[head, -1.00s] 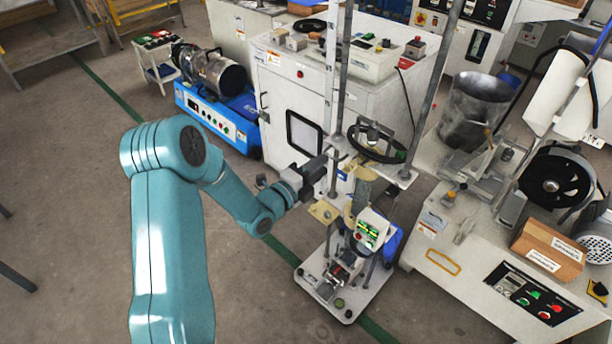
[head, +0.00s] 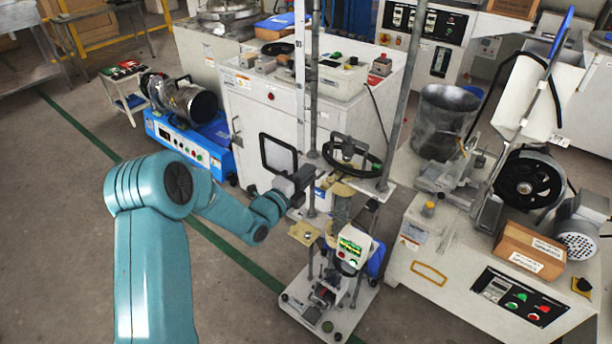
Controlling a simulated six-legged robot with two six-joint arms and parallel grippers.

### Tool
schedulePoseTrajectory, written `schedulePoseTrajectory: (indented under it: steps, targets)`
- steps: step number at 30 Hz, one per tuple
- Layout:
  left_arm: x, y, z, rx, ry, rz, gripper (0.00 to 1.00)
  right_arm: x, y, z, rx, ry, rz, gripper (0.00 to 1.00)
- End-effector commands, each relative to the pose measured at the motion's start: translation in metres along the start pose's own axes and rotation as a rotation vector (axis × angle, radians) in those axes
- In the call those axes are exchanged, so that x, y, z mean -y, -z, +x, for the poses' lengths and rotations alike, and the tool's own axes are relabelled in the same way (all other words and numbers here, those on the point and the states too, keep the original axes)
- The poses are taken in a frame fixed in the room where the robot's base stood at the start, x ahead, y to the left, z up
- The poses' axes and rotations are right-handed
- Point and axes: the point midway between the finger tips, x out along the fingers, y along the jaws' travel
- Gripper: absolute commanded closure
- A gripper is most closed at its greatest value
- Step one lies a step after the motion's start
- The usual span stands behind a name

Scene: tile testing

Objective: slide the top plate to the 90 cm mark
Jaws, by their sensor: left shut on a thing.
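The test stand has upright metal posts and a white scale strip (head: 300,75), whose marks are too small to read. The top plate (head: 382,192) is a pale, level plate around the posts, with a black handwheel (head: 352,154) above it. My left gripper (head: 308,174) is at the plate's left edge beside the left post and is shut on it; the fingertips are partly hidden. Below are a yellowish bracket (head: 304,234), a box with a lit green display (head: 352,247) and the stand's white base (head: 345,318). My right gripper is out of view.
A white cabinet (head: 235,125) stands close behind the stand. A machine bench (head: 440,260) with a cardboard box (head: 530,248) and a metal bucket (head: 445,120) is at the right. A blue machine (head: 190,150) is at the left. Open floor lies front left.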

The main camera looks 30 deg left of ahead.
Motion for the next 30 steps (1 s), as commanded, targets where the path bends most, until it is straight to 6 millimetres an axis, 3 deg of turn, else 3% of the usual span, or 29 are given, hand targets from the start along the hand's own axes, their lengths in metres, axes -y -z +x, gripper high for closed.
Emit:
schedulePoseTrajectory:
  steps: [24, 30]
  targets:
    - [0.056, 0.001, 0.0, -0.003, 0.002, 0.001, 1.0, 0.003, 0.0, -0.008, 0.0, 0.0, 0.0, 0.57]
    - [0.061, 0.001, 0.0, -0.003, 0.002, 0.001, 1.0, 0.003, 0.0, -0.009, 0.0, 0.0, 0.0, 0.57]
